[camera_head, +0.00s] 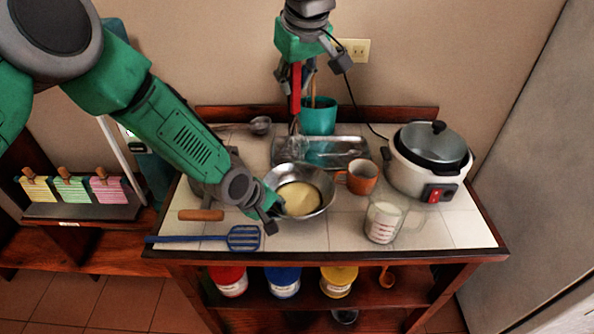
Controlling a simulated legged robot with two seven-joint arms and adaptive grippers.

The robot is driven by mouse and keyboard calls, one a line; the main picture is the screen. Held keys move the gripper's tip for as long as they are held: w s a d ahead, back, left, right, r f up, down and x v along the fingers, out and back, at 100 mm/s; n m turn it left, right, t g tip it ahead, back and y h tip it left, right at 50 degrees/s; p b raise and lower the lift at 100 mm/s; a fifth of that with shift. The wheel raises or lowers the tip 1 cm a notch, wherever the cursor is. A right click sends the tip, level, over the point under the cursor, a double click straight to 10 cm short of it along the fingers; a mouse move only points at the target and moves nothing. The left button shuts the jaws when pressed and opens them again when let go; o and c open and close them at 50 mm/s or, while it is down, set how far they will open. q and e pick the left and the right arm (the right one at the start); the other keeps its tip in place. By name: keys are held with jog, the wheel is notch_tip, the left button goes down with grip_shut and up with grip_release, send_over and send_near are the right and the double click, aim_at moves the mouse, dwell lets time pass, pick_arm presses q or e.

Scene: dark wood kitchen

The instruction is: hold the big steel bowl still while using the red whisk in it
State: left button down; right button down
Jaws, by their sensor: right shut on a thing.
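The big steel bowl (322,179) stands upright on the tiled worktop, with a pale yellow mix in it. My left gripper (270,214) is at the bowl's left front rim. Its fingers are partly hidden by its own arm, so I cannot tell whether they grip the rim. The red whisk (296,92) hangs upright in my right gripper (297,73), which is shut on its handle. The whisk's wire end shows faintly above and behind the bowl, in front of the steel tray, and looks outside the bowl.
A teal pot (318,118) and steel tray (350,148) stand behind the bowl. An orange mug (363,178), measuring jug (383,222) and rice cooker (428,165) are to the right. A blue slotted spatula (243,238) lies front left. The front centre is clear.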

pick_arm(q)
jog(key=shift+s, duration=0.1)
jog(key=c, duration=1.6)
grip_release()
jog(key=shift+c, duration=0.2)
jog(key=v, duration=1.1)
jog(key=shift+a+r, duration=0.25)
jog(key=shift+r, duration=0.1)
